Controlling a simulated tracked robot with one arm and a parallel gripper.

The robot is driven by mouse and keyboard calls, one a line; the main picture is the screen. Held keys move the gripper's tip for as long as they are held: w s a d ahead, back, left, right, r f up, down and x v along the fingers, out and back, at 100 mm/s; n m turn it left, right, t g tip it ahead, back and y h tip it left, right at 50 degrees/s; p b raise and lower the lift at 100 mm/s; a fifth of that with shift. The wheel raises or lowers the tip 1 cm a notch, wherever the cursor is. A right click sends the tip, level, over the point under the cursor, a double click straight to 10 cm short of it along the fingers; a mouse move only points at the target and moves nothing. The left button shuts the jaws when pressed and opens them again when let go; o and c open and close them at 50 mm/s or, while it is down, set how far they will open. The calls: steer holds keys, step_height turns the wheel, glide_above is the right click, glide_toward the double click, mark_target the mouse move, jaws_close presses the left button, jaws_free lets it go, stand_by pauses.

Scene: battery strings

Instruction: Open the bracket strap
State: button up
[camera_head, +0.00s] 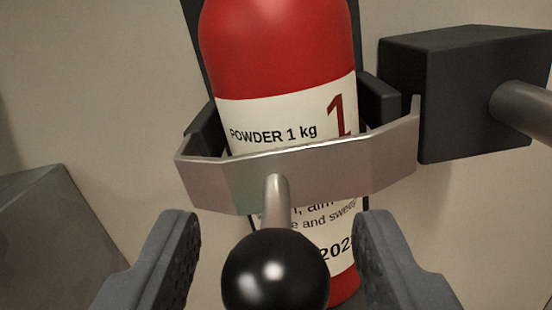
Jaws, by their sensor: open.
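A metal bracket strap (345,167) runs across the front of a red fire extinguisher (275,45) with a white label. A short metal stem (277,200) stands out from the strap and ends in a round black knob (275,272). The strap looks closed around the extinguisher, its ends near dark bracket arms at both sides. My gripper (276,225) is open, with one grey finger to the left of the knob and one to the right. Gaps show between the knob and both fingers. The lower part of the knob is cut off by the frame.
A black block (440,90) with a grey rod (525,110) stands close to the strap's right end. A grey angular object (55,235) is at the lower left. The pale wall (100,80) at the upper left is clear.

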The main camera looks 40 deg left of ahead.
steer(key=shift+x, duration=1.05)
jaws_close()
